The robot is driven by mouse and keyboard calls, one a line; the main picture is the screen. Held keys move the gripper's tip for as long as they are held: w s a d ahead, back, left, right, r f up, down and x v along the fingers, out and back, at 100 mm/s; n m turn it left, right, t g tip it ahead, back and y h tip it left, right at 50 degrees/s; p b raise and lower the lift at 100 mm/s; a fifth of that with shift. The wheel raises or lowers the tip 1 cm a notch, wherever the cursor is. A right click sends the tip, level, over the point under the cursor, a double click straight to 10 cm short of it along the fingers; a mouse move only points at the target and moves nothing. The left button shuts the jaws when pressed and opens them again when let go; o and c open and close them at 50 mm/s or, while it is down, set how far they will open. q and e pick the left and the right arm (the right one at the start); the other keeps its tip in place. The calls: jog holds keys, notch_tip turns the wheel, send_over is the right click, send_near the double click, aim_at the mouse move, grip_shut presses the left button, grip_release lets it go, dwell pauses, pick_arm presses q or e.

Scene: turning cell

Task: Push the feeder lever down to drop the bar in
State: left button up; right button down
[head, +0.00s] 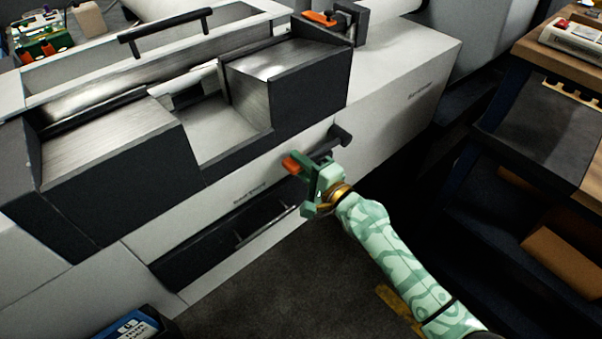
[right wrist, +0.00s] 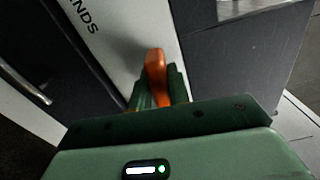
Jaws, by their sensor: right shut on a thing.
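The feeder lever is a dark arm (head: 327,147) on the machine's pale front face, running from a round dark pivot (head: 341,135) down and left to an orange grip (head: 291,164). My right gripper (head: 303,172) is shut on the orange grip, coming in from the lower right. In the right wrist view the orange grip (right wrist: 155,72) stands between the green fingers (right wrist: 158,92), which hide its lower part. The lever slopes downward toward its grip. No bar can be made out. My left gripper is not in view.
A dark recess (head: 220,245) opens in the machine's front below the lever. Dark metal-topped housings (head: 310,85) and an orange-handled part (head: 320,18) sit above. A wooden-topped bench (head: 535,45) stands at right, and a blue box (head: 132,325) at lower left. Floor (head: 290,290) is clear in front.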

jog(key=f+n+b, duration=0.1)
jog(key=f+b, duration=0.1)
jog(key=f+n+b, duration=0.4)
jog(key=f, duration=0.1)
jog(key=shift+w+d+f+b, duration=0.1)
jog(key=shift+w+d+b, duration=0.1)
jog(key=shift+d+b, duration=0.15)
jog(key=c, duration=1.3)
grip_release()
jog(key=v, duration=1.6)
jog(key=shift+s+d, duration=0.15)
jog(key=shift+s, duration=0.05)
